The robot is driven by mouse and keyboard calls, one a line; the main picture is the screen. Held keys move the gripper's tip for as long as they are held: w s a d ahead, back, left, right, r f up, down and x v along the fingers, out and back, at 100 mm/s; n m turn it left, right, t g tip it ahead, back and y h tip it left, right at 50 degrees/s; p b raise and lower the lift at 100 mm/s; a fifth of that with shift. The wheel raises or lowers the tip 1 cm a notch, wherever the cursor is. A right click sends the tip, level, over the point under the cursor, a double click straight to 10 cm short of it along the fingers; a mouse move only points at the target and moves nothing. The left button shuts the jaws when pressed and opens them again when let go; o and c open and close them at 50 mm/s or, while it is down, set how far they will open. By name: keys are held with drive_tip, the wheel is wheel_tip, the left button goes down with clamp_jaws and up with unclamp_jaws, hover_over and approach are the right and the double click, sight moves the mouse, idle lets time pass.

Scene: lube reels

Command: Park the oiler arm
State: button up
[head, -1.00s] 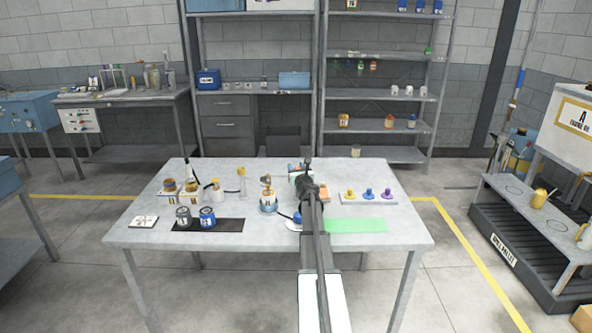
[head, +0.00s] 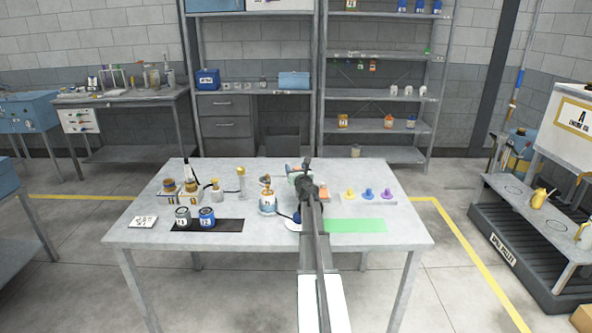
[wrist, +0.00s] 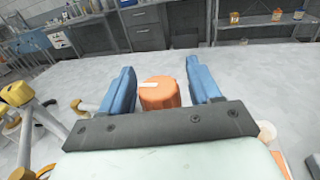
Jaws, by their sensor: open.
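In the wrist view my gripper (wrist: 160,66) is open, with one blue finger on each side of an orange round knob (wrist: 160,95). The knob has a white bar on its top, and a gap shows between it and each finger. At the left of the wrist view is a jointed piece (wrist: 25,112) with yellow and tan ends and grey links; I cannot tell if it is the oiler arm. In the head view my arm reaches over the table's middle and hides the fingertips. A small fixture with an amber top (head: 267,195) stands just left of my arm.
A green mat (head: 357,226) and a tray with yellow, blue and purple knobs (head: 368,193) lie right of my arm.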

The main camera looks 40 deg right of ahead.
drive_tip(key=v, duration=1.3)
drive_tip(key=shift+s, duration=0.3)
drive_tip(key=shift+a, duration=0.15)
